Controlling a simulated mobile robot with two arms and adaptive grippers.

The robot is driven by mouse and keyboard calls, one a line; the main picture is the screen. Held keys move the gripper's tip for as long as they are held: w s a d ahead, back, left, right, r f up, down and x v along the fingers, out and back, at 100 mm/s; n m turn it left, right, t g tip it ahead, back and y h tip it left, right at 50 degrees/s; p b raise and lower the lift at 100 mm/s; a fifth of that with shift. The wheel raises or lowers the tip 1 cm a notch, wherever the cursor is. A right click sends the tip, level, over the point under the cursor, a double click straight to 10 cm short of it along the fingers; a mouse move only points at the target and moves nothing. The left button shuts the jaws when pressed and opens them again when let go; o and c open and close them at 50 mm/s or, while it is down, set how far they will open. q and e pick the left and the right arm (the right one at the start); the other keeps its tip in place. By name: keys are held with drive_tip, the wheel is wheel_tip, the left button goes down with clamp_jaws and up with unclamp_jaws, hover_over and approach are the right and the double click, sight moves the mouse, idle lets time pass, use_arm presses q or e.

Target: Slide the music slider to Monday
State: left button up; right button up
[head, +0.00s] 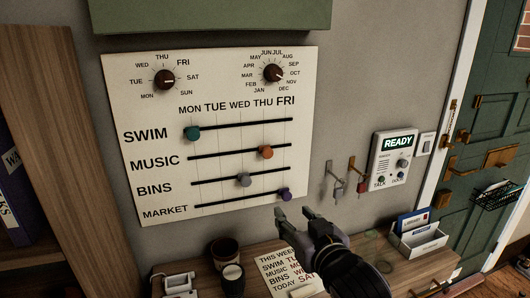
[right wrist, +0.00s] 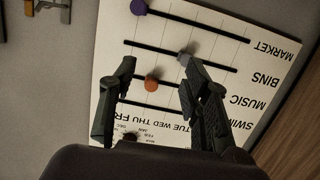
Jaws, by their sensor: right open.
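The white wall board (head: 150,100) carries several slider tracks under the day names MON to FRI. The orange music slider knob (head: 266,152) stands at about THU on the MUSIC track; in the right wrist view the knob (right wrist: 151,83) appears between my fingers, with the board upside down. My right gripper (head: 294,211) is open and empty, below the board's lower right edge in the head view; its fingers also show in the right wrist view (right wrist: 158,62). I see no contact with the knob. My left gripper is not in view.
The teal swim knob (head: 192,133) is at MON, the grey bins knob (head: 244,180) about WED, the purple market knob (head: 285,194) at FRI. Wall hooks (head: 336,185) and a READY panel (head: 395,160) are right. A wooden bench (head: 405,270) with cups and a note lies below.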

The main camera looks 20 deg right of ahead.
drive_tip(key=t, duration=0.2)
approach(269, 154)
drive_tip(key=w+p, duration=0.4)
drive_tip(key=w, duration=0.6)
drive_tip(key=shift+w+a, duration=0.15)
drive_tip(key=shift+w, duration=0.15)
drive_tip(key=shift+c, duration=0.3)
clamp_jaws()
